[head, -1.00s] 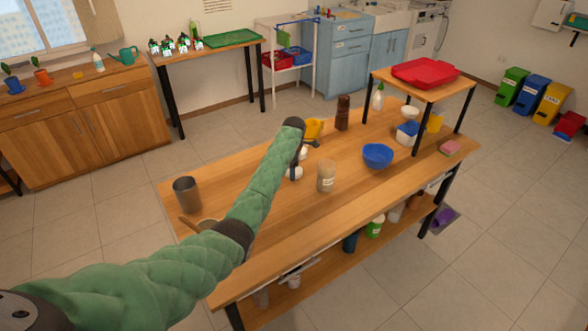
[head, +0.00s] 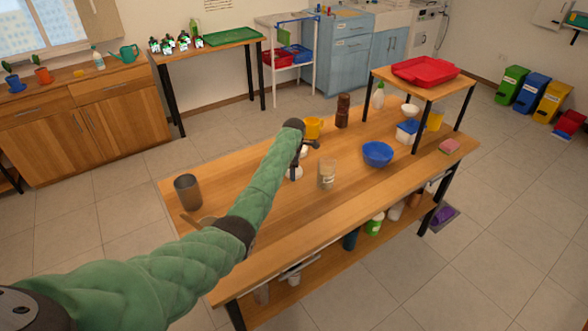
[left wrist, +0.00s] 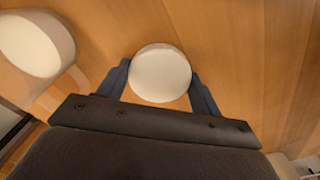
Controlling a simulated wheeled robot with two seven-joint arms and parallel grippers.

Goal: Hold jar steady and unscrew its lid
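My left gripper (head: 300,163) comes in from the left and points down over the middle of the wooden table. In the left wrist view its two fingers (left wrist: 160,82) lie on opposite sides of a round white top (left wrist: 160,72). The fingertips look close to its edges, but whether they press on it is unclear. In the head view, white parts of this thing (head: 295,174) show under the gripper, partly hidden. A clear labelled jar (head: 327,175) with pale contents stands upright just to the right. A see-through container with a whitish round top (left wrist: 32,42) shows at the wrist view's left edge. My right gripper is out of view.
On the table (head: 260,265) are a blue bowl (head: 378,154), a dark brown grinder (head: 343,111), a yellow cup (head: 313,127) and a grey metal cup (head: 187,192). A small raised shelf (head: 434,92) with a red tray stands at the far right. The table's front is clear.

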